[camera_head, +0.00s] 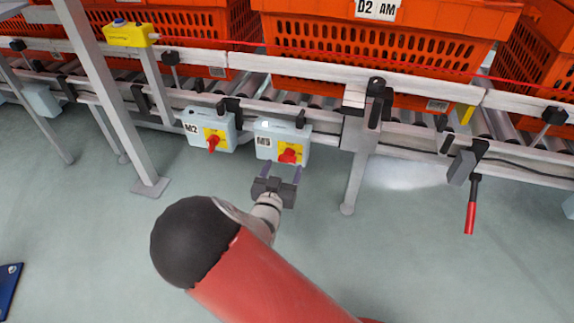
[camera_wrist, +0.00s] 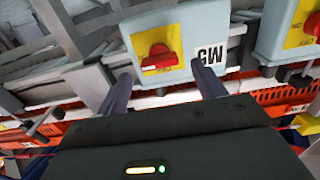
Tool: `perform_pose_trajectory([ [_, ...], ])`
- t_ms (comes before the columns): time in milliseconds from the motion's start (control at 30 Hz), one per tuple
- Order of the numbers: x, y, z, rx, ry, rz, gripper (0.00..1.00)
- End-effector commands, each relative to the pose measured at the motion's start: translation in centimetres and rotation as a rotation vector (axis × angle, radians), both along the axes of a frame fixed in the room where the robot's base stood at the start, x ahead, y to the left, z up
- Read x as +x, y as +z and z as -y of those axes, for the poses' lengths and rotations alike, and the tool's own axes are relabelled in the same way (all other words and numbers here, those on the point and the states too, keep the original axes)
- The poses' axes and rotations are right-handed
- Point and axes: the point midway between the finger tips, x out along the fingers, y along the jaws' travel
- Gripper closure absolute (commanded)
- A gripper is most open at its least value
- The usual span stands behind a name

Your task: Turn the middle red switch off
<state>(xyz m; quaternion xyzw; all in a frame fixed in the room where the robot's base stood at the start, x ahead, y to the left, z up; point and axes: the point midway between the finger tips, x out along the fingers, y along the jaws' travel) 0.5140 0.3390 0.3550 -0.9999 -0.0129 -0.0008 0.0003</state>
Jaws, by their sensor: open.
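Two pale blue switch boxes hang under the conveyor rail in the head view. The left box (camera_head: 194,124), labelled M2, has a red switch (camera_head: 212,143) on a yellow plate, its handle near upright. The right box (camera_head: 270,128), whose label looks like M5, has a red switch (camera_head: 288,156) with its handle lying roughly level. In the wrist view, which is upside down, that level switch (camera_wrist: 160,57) stands between my fingers, and the M2 switch (camera_wrist: 312,27) is at the upper right. My gripper (camera_head: 282,170) is open just in front of the right box; contact cannot be told.
The conveyor rail (camera_head: 230,58) carries orange totes (camera_head: 375,52) above the boxes. Metal legs (camera_head: 107,100) stand left and right of them. A red-handled lever (camera_head: 471,206) hangs at the right. A yellow box (camera_head: 126,34) sits on the rail.

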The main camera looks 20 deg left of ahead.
Motion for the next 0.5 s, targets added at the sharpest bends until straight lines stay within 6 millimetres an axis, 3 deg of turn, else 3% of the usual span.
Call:
perform_pose_trajectory([
  [200, 2.7, -0.1, 0.0, 0.000, -0.001, 0.000, 0.31],
  [500, 3.2, 0.0, -0.1, -0.001, 0.001, -0.002, 0.31],
])
